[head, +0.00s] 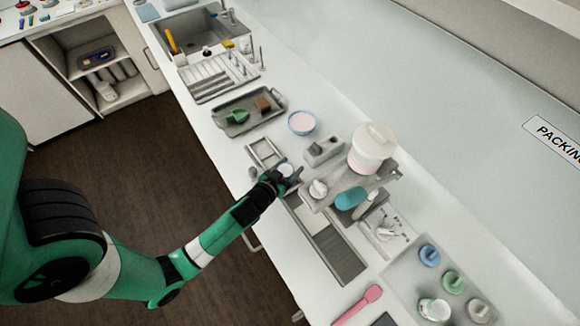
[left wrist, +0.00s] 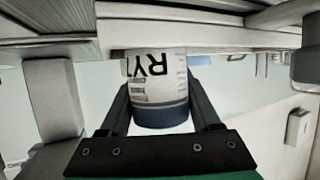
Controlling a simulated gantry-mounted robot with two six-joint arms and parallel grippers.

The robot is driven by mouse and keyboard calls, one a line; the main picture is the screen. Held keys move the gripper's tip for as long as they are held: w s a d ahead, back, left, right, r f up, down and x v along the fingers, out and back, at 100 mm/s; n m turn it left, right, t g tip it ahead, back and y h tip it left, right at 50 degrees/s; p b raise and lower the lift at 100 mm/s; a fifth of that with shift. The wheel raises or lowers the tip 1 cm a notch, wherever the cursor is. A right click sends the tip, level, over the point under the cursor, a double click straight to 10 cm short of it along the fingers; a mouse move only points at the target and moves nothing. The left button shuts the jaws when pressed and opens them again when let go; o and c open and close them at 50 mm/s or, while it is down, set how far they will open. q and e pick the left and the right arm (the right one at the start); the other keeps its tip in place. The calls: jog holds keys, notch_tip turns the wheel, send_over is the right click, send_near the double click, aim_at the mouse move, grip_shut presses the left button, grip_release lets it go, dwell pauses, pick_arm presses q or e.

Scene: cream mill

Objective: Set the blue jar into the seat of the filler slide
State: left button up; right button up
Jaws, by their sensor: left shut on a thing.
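My left gripper (head: 281,176) is shut on the blue jar (head: 286,169), whose pale round top shows in the head view. In the left wrist view the jar (left wrist: 158,85) sits between both fingers, with a white lettered label and a dark blue band; the lettering looks upside down. The label end of the jar meets or closely borders a grey slab (left wrist: 200,35); I cannot tell whether they touch. In the head view the jar is over the grey slide track (head: 262,150), beside the filler platform (head: 335,185). The seat is hidden by the gripper and jar. My right gripper is not in view.
The filler's white hopper (head: 372,148) stands close on the right. A grey tray (head: 250,112) lies farther back.

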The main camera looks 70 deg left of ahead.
aim_at(290, 173)
pick_arm(q)
jog(key=o, duration=1.4)
notch_tip(290, 173, up, 6)
jog(key=p, duration=0.5)
jog(key=shift+r+p, duration=0.1)
jog(key=shift+p, duration=0.2)
